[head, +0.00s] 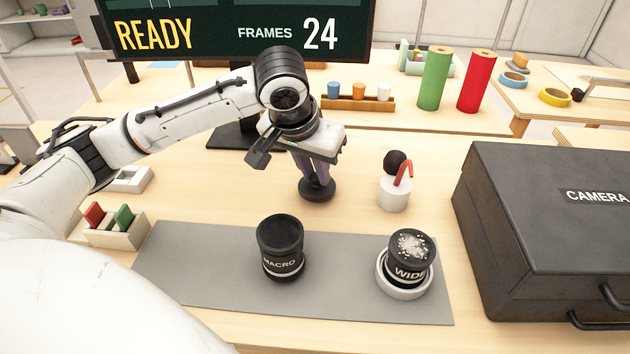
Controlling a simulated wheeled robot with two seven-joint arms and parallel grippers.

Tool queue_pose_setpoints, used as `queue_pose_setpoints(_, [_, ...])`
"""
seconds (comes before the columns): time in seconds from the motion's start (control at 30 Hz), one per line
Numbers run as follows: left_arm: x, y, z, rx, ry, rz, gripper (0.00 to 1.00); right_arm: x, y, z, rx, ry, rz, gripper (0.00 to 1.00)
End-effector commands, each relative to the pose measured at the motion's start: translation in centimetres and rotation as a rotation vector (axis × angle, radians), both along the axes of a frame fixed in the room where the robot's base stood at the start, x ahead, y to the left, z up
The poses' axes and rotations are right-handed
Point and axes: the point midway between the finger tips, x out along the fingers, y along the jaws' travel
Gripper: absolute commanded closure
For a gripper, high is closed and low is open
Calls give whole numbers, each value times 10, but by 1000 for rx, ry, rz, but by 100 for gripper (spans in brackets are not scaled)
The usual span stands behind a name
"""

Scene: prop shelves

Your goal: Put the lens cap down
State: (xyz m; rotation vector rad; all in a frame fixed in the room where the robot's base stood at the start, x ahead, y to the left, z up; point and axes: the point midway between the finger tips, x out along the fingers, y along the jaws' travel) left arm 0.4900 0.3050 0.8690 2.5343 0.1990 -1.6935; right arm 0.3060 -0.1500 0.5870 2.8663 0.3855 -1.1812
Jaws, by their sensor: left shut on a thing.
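My left gripper (315,178) reaches in from the left and points down behind the mat. It is shut on the black round lens cap (318,194), gripped at its raised middle. I cannot tell whether the cap touches the table or hangs just above it. The black MACRO lens (281,250) stands upright on the grey mat (210,260). The WIDE lens (408,268) stands in a pale round dish (403,293) at the mat's right, with white specks on its top. My right gripper is not in view.
A white pot (394,194) with a black ball and red hook stands right of the cap. A large black camera case (545,225) fills the right side. A small holder (120,235) with red and green pieces stands left. Bare table lies between cap and mat.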

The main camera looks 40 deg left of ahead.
Motion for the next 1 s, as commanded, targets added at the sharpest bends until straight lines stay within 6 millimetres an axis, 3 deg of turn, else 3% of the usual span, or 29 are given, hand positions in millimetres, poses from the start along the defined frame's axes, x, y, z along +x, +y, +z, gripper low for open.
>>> queue_pose_setpoints(0.13, [0, 1, -19, 0, 1, 1, 100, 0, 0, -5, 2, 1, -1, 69])
queue_pose_setpoints(0.53, [0, 0, -22, 0, 1, 0, 100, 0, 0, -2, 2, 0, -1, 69])
queue_pose_setpoints(0.57, [0, 0, -22, -1, 0, 0, 79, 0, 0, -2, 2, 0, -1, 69])
queue_pose_setpoints(0.67, [0, 0, -22, -1, -1, 0, 64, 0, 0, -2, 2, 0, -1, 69])
queue_pose_setpoints(1.0, [0, 0, -20, 0, -2, -1, 64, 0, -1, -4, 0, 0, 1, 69])
